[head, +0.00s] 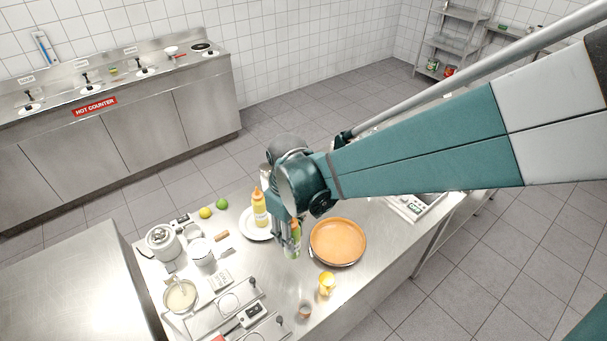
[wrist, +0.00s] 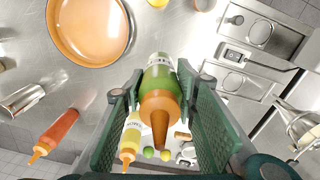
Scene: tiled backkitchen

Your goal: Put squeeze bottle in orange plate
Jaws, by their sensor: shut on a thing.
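A green squeeze bottle (wrist: 161,84) with an orange nozzle stands between the fingers of my gripper (wrist: 160,92) in the wrist view. The fingers are shut on its sides. In the head view the bottle (head: 295,242) is partly hidden by my gripper (head: 289,236). I cannot tell whether its base touches the counter. The round orange plate (head: 338,240) lies just right of the bottle in the head view. In the wrist view the plate (wrist: 88,30) is at the upper left, apart from the bottle, and looks empty.
A yellow squeeze bottle (head: 260,209) stands by a white plate (head: 252,230) left of my gripper. A red squeeze bottle (wrist: 58,132) shows in the wrist view. A yellow cup (head: 327,283) stands before the orange plate. Pots and trays crowd the counter's left.

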